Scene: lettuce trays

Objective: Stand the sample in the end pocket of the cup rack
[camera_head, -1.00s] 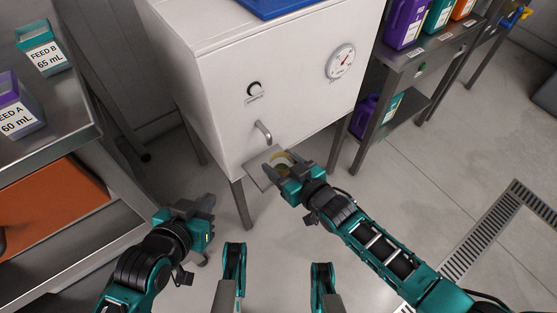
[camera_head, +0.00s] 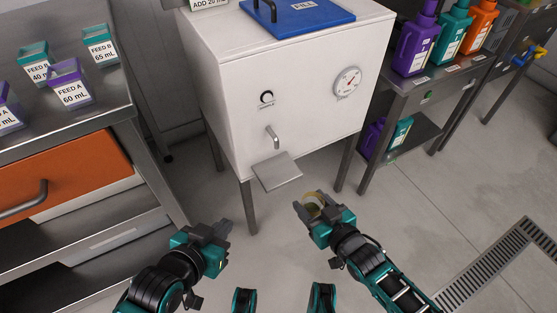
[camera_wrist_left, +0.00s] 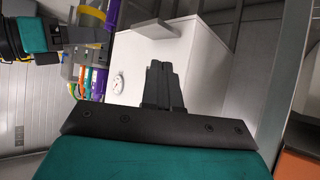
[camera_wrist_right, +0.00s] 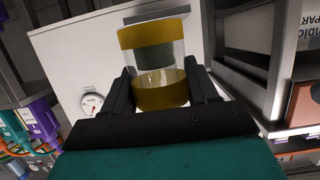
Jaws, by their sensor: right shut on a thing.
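The sample is a clear cup with yellow bands. My right gripper (camera_head: 311,206) is shut on the sample (camera_head: 314,204) in front of the white cabinet, to the right of its small shelf. In the right wrist view the sample (camera_wrist_right: 158,62) stands between the two fingers (camera_wrist_right: 160,92), with some liquid low inside. My left gripper (camera_head: 222,232) is empty, left of the cabinet's front leg. In the left wrist view its fingers (camera_wrist_left: 164,86) are together. The cup rack does not show clearly in any view.
The white cabinet (camera_head: 222,100) has a tap (camera_head: 272,136), a small shelf (camera_head: 277,172), a knob and a dial (camera_head: 347,82). A blue lid (camera_head: 300,18) lies on top. A steel bench (camera_head: 120,105) with labelled cups is left. Bottles (camera_head: 413,45) stand on a right-hand bench.

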